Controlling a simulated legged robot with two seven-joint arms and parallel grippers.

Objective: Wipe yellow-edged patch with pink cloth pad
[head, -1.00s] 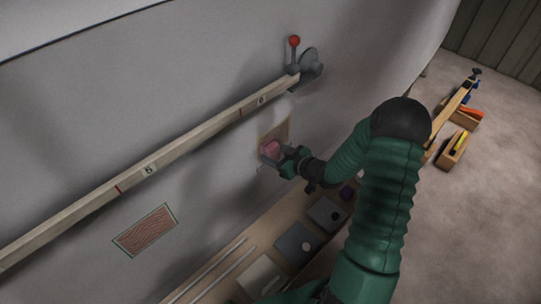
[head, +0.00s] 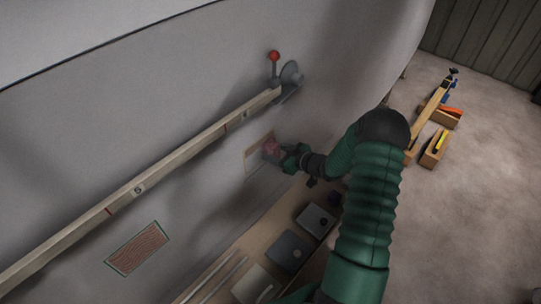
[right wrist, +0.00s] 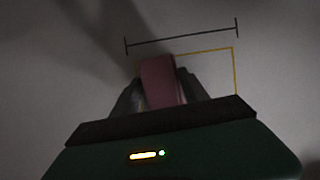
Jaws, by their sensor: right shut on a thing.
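My right gripper (head: 283,154) is shut on the pink cloth pad (head: 270,147) at the grey hull wall. The yellow-edged patch (head: 252,163) is on the wall, and the pad lies over its right part in the head view. In the right wrist view the pink pad (right wrist: 159,80) stands between the fingers of my right gripper (right wrist: 160,92). The patch's yellow line (right wrist: 234,70) shows to the right of the pad, with a dark bracket line above it. The pad and gripper hide part of the patch. I cannot tell how firmly the pad touches. My left gripper is not in view.
A long wooden batten (head: 140,189) runs across the hull up to a bracket with a red-knobbed lever (head: 274,56). A green-edged reddish patch (head: 138,248) is lower left. A bench (head: 228,257) with several blocks is below. Wooden boxes (head: 433,149) stand on the floor at right.

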